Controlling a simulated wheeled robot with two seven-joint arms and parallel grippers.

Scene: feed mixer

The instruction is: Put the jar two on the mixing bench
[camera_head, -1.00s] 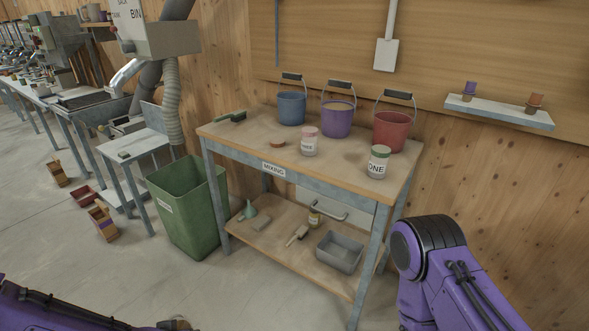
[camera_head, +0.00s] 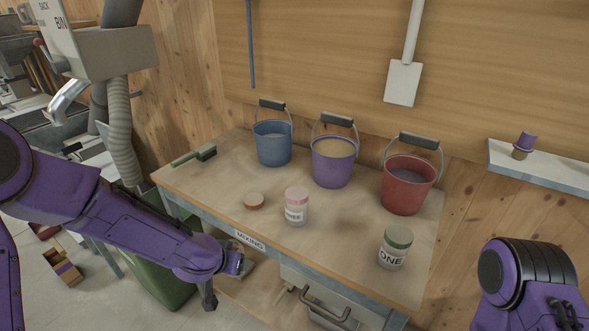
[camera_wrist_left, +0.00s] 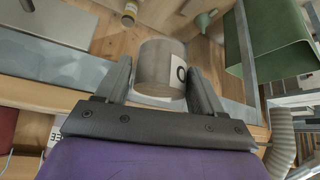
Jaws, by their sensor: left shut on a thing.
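My left gripper (camera_wrist_left: 165,85) is shut on a jar (camera_wrist_left: 152,68) with a pale label. Only a letter like "O" shows on it, so I cannot read the full name. In the head view my left gripper (camera_head: 228,276) is at the front edge of the mixing bench (camera_head: 340,255), low beside the MIXING sign; the jar is mostly hidden there. On the bench stand a pink-lidded jar (camera_head: 297,207) labelled THREE and a green-lidded jar (camera_head: 396,248) labelled ONE. A loose reddish-brown lid (camera_head: 254,201) lies left of jar three. My right gripper is out of view.
Blue (camera_head: 272,145), purple (camera_head: 332,165) and red (camera_head: 406,187) buckets stand along the back of the bench. A green brush (camera_head: 194,156) lies at the back left. The front left bench top is clear. A green bin (camera_head: 165,285) is below my left arm.

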